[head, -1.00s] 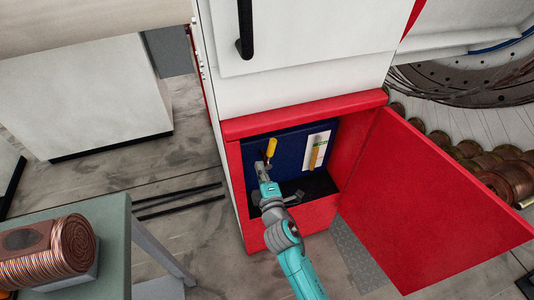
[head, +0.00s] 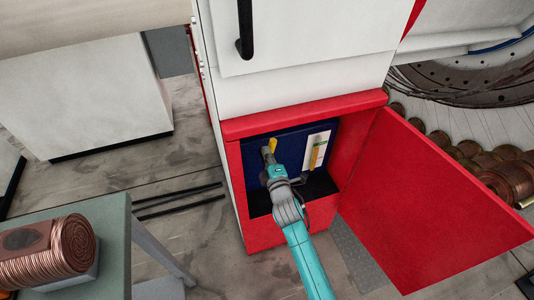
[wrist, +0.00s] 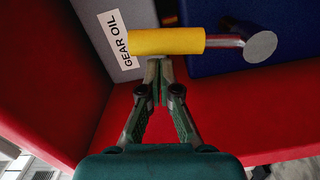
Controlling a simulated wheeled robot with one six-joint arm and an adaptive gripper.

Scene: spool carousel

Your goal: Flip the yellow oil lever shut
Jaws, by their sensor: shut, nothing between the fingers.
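The yellow oil lever (head: 273,143) is on the dark blue panel inside the open red cabinet. In the wrist view its yellow grip (wrist: 168,41) lies across the picture, joined by a bent metal rod to a round metal pivot (wrist: 261,46) at the right. My gripper (wrist: 157,72) is shut and empty. Its fingertips are right at the grip's near edge, close to the middle; I cannot tell whether they touch. In the head view my gripper (head: 268,154) hides the lower part of the lever.
A "GEAR OIL" label (wrist: 121,39) is beside the grip. A white gauge plate (head: 317,150) is right of the lever. The red cabinet walls surround the panel closely, and the red door (head: 425,190) stands open at right. A table with a copper coil (head: 50,250) is at lower left.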

